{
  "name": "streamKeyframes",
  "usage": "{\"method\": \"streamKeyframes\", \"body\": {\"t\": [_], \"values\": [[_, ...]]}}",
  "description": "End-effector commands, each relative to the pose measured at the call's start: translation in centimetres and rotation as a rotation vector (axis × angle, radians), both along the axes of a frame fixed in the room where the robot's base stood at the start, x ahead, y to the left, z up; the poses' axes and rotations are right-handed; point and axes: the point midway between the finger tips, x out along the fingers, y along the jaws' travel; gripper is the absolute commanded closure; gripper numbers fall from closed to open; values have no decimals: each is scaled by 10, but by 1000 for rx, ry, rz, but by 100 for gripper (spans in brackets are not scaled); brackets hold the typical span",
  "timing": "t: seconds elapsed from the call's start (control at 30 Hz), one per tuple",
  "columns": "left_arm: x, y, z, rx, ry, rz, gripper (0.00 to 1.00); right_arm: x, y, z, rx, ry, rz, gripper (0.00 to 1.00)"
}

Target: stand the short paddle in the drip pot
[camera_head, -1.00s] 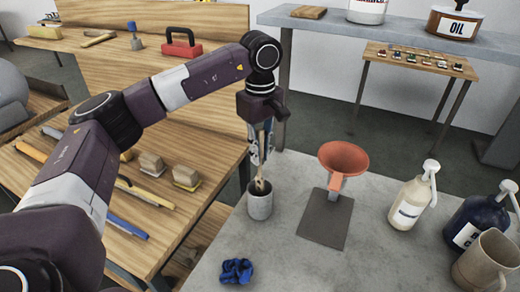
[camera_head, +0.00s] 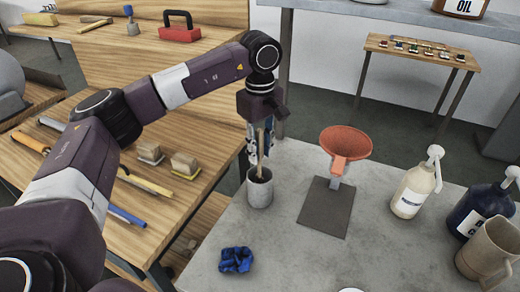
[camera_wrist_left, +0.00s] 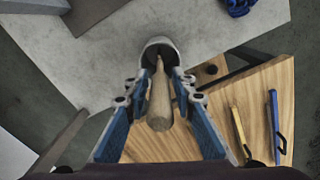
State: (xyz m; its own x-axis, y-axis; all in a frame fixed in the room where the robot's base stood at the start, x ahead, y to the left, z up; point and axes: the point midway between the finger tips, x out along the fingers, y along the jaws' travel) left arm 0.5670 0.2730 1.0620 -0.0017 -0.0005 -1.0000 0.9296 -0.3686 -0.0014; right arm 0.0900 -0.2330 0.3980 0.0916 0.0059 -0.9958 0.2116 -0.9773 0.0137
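The short paddle (camera_wrist_left: 160,105) has a pale wooden handle and stands in the grey drip pot (camera_head: 260,193), its lower end hidden inside. In the head view the handle (camera_head: 260,165) rises above the rim, close to upright. My left gripper (camera_head: 260,155) is above the pot, pointing down. In the left wrist view the fingers (camera_wrist_left: 160,76) are spread on both sides of the handle, with gaps visible, so it is open around the paddle. The pot's rim (camera_wrist_left: 158,42) shows just beyond the fingertips. My right gripper is out of view.
The pot stands near the left edge of a grey table (camera_head: 300,255). A funnel on a stand (camera_head: 346,150) is to its right, a blue cloth (camera_head: 236,260) in front. Bottles and a beige jug (camera_head: 486,250) stand farther right. A wooden bench (camera_head: 200,160) with tools is left.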

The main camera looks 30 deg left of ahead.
Motion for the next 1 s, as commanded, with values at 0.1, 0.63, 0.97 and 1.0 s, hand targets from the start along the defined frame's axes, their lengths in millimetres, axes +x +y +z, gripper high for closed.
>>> {"method": "streamKeyframes", "body": {"t": [0.1, 0.63, 0.97, 1.0], "values": [[0, 0, 0, 0, 0, 0, 65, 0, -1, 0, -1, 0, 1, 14], [1, 0, 41, -1, -5, 0, 65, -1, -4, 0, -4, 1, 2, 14], [1, 0, 104, -1, -2, 0, 65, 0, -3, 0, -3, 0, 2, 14], [1, 0, 109, -1, -2, 1, 65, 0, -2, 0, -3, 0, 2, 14]]}}
